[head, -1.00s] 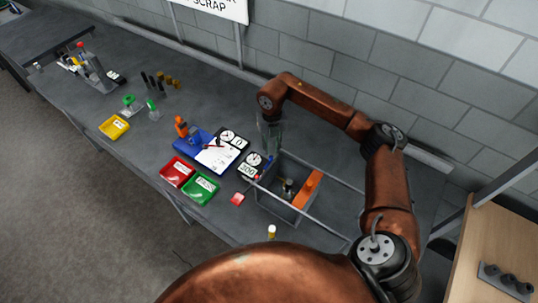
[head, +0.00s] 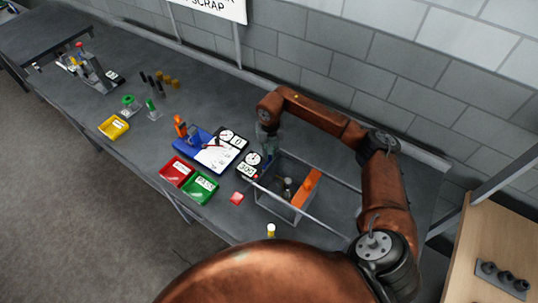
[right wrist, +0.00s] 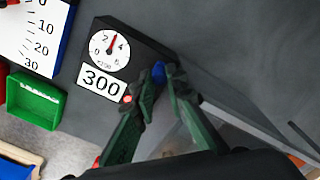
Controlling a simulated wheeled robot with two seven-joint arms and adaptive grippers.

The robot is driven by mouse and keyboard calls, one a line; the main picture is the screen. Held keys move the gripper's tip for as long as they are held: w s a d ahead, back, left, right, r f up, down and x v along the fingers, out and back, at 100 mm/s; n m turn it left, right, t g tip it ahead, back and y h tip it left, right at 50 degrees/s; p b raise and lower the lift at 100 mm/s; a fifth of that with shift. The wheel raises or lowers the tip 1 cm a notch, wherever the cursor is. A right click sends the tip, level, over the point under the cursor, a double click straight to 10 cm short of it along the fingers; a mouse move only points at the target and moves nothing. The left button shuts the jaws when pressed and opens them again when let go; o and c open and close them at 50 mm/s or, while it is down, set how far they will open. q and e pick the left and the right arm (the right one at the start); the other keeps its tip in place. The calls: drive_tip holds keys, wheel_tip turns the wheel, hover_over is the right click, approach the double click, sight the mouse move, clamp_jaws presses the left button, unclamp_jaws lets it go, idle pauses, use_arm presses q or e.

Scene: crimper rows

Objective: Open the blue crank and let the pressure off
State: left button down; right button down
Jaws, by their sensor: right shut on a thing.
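The blue crank (right wrist: 159,72) shows as a small blue end between the green-padded fingers of my right gripper (right wrist: 163,85) in the right wrist view. The gripper is shut on it. In the head view my right gripper (head: 268,150) points down at the back left corner of the clear-walled box (head: 283,200) and hides the crank. Beside it stands a black gauge unit (right wrist: 130,55) with a round dial and a display reading 300; it also shows in the head view (head: 250,164). My left gripper is not in view.
The box has an orange panel (head: 306,188) on its right and grey rails.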

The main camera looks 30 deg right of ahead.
drive_tip(key=shift+a, duration=0.1)
drive_tip(key=shift+w+a+f+n+b, duration=0.1)
drive_tip(key=shift+w+n+b, duration=0.3)
drive_tip(key=shift+n+b, duration=0.8)
drive_tip(key=n+b, duration=0.1)
drive_tip(key=a+n+b, duration=0.1)
drive_tip(key=n, duration=0.1)
drive_tip(key=shift+w+n, duration=0.3)
drive_tip(key=shift+w, duration=0.1)
drive_tip(key=n+b, duration=0.1)
drive_tip(key=a+n+b, duration=0.1)
drive_tip(key=n, duration=0.1)
drive_tip(key=n+b, duration=0.1)
drive_tip(key=shift+w+a, duration=0.2)
drive_tip(key=shift+a, duration=0.05)
drive_tip(key=shift+a+n+b, duration=0.35)
drive_tip(key=shift+a+n, duration=0.05)
drive_tip(key=shift+n, duration=0.65)
drive_tip(key=shift+a+n+b, duration=0.35)
drive_tip(key=shift+n, duration=0.7)
